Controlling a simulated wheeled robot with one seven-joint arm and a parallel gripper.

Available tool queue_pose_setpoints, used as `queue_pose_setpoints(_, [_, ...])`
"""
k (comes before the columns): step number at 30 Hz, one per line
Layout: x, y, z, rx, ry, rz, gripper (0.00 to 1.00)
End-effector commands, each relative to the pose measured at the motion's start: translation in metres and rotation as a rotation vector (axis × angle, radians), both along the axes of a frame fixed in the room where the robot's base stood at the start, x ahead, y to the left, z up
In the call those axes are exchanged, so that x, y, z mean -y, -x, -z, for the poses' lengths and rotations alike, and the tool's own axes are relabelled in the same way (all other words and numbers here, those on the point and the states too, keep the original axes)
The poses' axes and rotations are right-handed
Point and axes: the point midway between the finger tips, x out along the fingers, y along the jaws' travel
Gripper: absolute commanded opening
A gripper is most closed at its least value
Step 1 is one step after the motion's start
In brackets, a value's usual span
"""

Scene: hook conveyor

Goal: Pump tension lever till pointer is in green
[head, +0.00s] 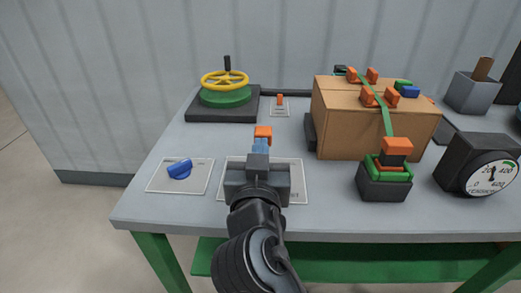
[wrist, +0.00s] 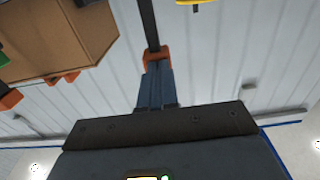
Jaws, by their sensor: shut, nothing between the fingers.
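An orange-topped lever (head: 263,132) stands behind the panel in the middle of the table. In the wrist view its orange grip (wrist: 152,54) and dark shaft show just past my fingertips. My gripper (head: 261,146) is shut and empty, with its blue fingers against or very close to the orange grip; I cannot tell if they touch. My gripper hides the lever's lower part in the head view. The tension gauge (head: 491,174) is at the far right. Its dark pointer seems to point upward between 200 and 400, left of the green band.
A cardboard box (head: 345,130) with a green strap stands right of the lever. An orange-topped buckle block (head: 384,183) is in front of it. A blue knob (head: 179,169) is at left, a yellow handwheel (head: 225,80) at back left. A wall closes the back.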

Motion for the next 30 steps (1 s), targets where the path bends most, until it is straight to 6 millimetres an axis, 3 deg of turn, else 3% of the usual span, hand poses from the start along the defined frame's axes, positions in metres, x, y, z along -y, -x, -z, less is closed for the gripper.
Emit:
queue_pose_setpoints(15, [0.001,-0.027,-0.019,-0.228,-0.009,0.001,0.0])
queue_pose_setpoints(21, [0.002,-0.043,-0.016,-0.355,-0.015,0.001,0.0])
queue_pose_setpoints(30, [0.003,-0.061,-0.009,-0.347,-0.013,0.001,0.0])
